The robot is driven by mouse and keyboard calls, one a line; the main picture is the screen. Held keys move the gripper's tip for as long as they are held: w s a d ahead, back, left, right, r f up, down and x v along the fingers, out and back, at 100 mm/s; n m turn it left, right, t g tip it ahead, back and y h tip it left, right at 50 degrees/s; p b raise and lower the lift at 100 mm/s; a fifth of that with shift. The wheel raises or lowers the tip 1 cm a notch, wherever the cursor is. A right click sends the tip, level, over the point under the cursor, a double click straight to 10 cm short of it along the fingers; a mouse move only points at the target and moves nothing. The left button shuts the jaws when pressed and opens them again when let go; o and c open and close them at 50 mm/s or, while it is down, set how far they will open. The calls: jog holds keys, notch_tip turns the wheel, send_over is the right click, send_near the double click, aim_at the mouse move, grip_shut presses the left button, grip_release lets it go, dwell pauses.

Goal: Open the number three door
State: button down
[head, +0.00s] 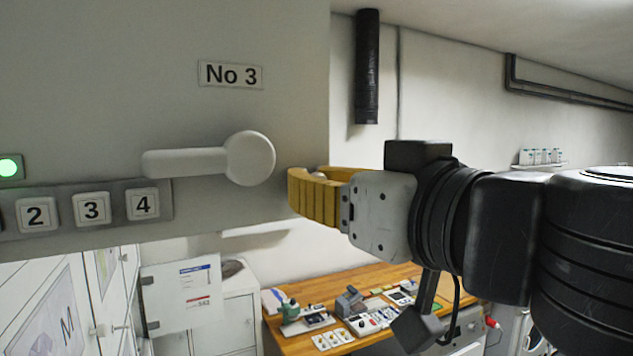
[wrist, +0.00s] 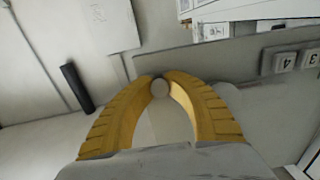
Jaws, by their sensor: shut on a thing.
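The number three door (head: 265,110) is a large pale panel filling the upper left of the head view, with a "No 3" plate (head: 230,75). A pale lever handle (head: 190,162) with a round boss sits on it, the lever pointing left. My gripper (head: 300,195) is at the panel's right edge, its yellow fingers right of the boss and apart from the lever. In the wrist view the fingers close around a pale round-ended piece (wrist: 160,88); it shows only slightly in the head view. How this piece joins the door is hidden.
A button strip (head: 70,210) with keys 2, 3 and 4 and a green light (head: 9,167) lie at the left. Below are white lockers (head: 235,310) and a wooden bench (head: 290,345) with small devices. A black pipe (head: 367,65) runs down the wall.

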aim_at(308, 83)
jog(key=shift+r, duration=0.25)
jog(key=c, duration=1.6)
grip_release()
jog(key=shift+s+d, duration=0.2)
jog(key=shift+s, duration=0.1)
jog(key=shift+w+a, duration=0.1)
jog(key=shift+w, duration=0.05)
jog(key=shift+r, duration=0.3)
notch_tip(308, 83, up, 9)
jog(key=shift+r, duration=0.2)
